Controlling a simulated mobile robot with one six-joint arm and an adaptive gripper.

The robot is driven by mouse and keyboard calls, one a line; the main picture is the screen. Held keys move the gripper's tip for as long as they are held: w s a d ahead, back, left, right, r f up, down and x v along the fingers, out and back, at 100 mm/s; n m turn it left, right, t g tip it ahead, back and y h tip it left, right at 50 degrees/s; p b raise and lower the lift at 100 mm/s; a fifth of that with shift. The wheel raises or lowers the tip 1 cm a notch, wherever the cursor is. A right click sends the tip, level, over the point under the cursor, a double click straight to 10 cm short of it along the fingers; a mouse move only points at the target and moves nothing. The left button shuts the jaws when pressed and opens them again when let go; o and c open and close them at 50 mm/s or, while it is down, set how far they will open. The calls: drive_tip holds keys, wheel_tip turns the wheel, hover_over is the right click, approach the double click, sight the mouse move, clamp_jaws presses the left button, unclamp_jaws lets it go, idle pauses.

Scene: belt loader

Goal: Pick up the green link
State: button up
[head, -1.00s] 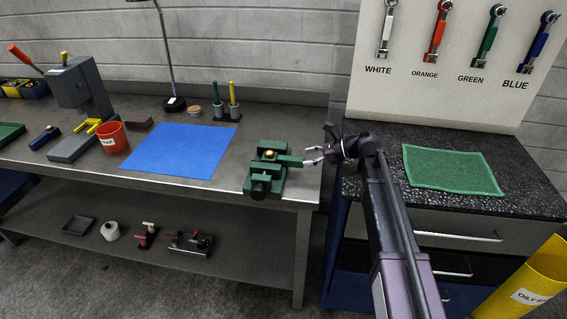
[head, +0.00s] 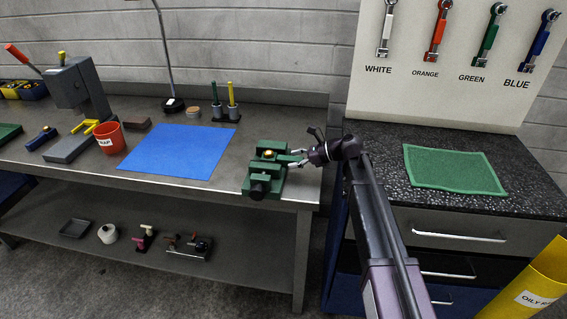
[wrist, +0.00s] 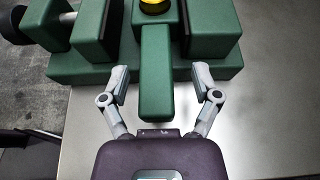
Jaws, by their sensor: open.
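The green link (wrist: 155,85) looks like a green bar sticking out of the green vise (head: 260,185), towards my gripper. In the head view the link (head: 284,158) points right from the vise, its end partly hidden by my gripper (head: 298,158). In the wrist view my gripper (wrist: 161,80) is open, one grey finger on each side of the link. A gap shows between each finger and the bar. The fingertips are close to the vise body (wrist: 212,38). A yellow round piece (wrist: 155,5) sits at the top of the wrist view, by the link's far end.
The vise stands at the workbench's right front corner, with a blue mat (head: 180,152) to its left. A red cup (head: 109,138) stands further left. A dark counter (head: 400,193) with a green cloth (head: 453,168) is at right.

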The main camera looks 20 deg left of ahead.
idle(0.4)
clamp_jaws()
drive_tip(key=shift+r, duration=0.25)
wheel_tip(320, 180, up, 3)
drive_tip(key=p, duration=0.3)
drive_tip(key=shift+w+f, duration=0.1)
drive_tip(key=shift+f, duration=0.05)
wheel_tip(320, 180, up, 15)
drive_tip(key=p, duration=1.5)
drive_tip(key=shift+f, duration=0.1)
